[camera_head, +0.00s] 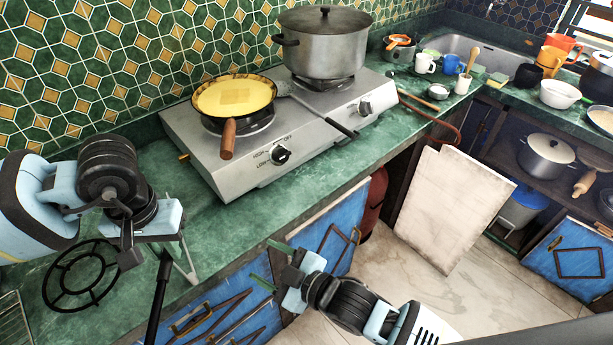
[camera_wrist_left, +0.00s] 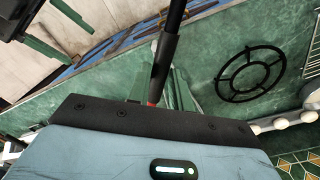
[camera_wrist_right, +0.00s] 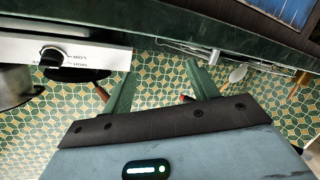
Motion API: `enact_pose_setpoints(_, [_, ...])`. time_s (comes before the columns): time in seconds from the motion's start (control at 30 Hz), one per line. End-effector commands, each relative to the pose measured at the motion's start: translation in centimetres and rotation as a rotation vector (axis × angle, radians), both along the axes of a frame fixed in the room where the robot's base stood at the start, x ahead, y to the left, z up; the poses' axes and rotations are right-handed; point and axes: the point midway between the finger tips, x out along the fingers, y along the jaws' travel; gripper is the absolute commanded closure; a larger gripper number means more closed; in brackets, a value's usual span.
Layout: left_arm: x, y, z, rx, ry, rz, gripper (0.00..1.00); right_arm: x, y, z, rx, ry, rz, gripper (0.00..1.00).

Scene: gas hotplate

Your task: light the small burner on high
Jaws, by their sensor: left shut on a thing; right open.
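The steel gas hotplate (camera_head: 215,172) stands on the green counter. Its left knob (camera_head: 280,155) has HIGH, OFF and LOW marks around it; the right knob (camera_head: 365,108) sits further along the front. A pan with yellow contents (camera_head: 236,97) covers the left burner and a lidded pot (camera_head: 325,45) covers the right one, so which burner is small cannot be told. No flame shows. My left gripper (camera_head: 172,255) is shut on a long black stick-like tool (camera_wrist_left: 165,62), a lighter by its look. My right gripper (camera_head: 276,268) is open and empty, in front of the counter edge, below the hotplate.
A spatula (camera_head: 320,115) lies across the hotplate, its handle over the front. A loose black pan support (camera_head: 80,275) lies on the counter beside my left gripper. Cups and bowls stand near the sink (camera_head: 470,50). A pale board (camera_head: 455,205) leans below the counter.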

Motion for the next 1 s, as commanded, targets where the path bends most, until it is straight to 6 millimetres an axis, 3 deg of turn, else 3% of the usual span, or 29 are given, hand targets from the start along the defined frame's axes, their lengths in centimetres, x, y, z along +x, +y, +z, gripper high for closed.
enact_pose_setpoints(0.37, [0.0,0.0,-0.2,0.000,0.000,0.000,1.00,-5.5,-8.5,-7.6,0.137,0.338,-0.363,0.41])
enact_pose_setpoints(0.6, [0.0,0.0,-0.3,0.000,0.000,0.000,1.00,-12.0,-16.3,-13.2,0.134,0.533,-0.619,0.41])
enact_pose_setpoints(0.8, [0.0,0.0,-0.3,0.000,0.000,0.000,1.00,-17.5,-21.6,-16.1,0.100,0.642,-0.778,0.41])
enact_pose_setpoints(1.0, [0.0,0.0,-0.3,0.000,0.000,0.000,1.00,-20.3,-24.2,-17.1,0.074,0.687,-0.851,0.41])
